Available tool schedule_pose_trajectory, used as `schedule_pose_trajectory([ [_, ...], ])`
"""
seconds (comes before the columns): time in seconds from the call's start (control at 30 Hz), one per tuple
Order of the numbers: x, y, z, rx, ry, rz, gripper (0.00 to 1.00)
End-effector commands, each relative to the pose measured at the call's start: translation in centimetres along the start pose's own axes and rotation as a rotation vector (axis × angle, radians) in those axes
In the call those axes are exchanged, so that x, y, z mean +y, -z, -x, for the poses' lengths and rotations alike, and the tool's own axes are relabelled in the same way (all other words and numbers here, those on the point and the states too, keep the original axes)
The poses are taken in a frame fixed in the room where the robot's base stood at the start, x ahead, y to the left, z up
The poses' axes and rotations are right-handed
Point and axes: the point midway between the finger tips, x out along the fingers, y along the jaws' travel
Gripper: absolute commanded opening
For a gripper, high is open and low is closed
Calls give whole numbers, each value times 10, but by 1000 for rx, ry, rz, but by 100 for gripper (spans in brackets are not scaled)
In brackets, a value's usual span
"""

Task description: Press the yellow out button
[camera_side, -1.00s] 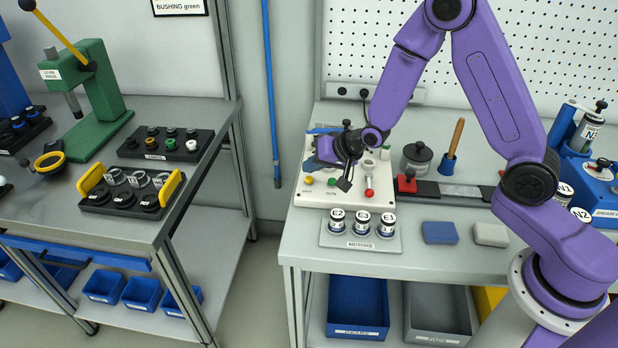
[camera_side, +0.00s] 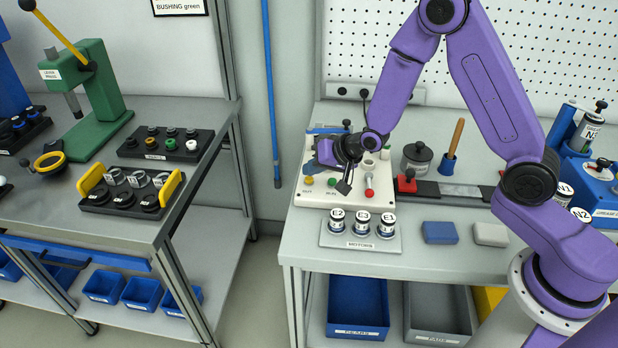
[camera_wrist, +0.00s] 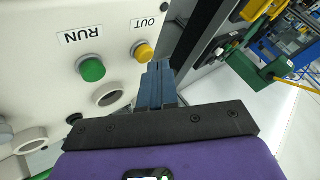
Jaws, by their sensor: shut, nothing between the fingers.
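The yellow button (camera_side: 308,181) is at the front left of the white panel (camera_side: 318,198). In the wrist view the yellow button (camera_wrist: 143,51) sits beside the label OUT, unobstructed. In the wrist view my shut fingertips (camera_wrist: 158,66) appear just below and right of the yellow button. The side view shows a gap between them; the height over the panel is hard to judge.
A rack of motors (camera_side: 361,242) stands in front of the panel.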

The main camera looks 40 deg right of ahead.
Motion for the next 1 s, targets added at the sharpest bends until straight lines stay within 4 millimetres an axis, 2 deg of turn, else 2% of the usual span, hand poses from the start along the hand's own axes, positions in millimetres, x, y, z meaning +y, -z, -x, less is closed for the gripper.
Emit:
schedule_pose_trajectory([
  [1.0,5,-5,-7,-1,-1,0,0],
])
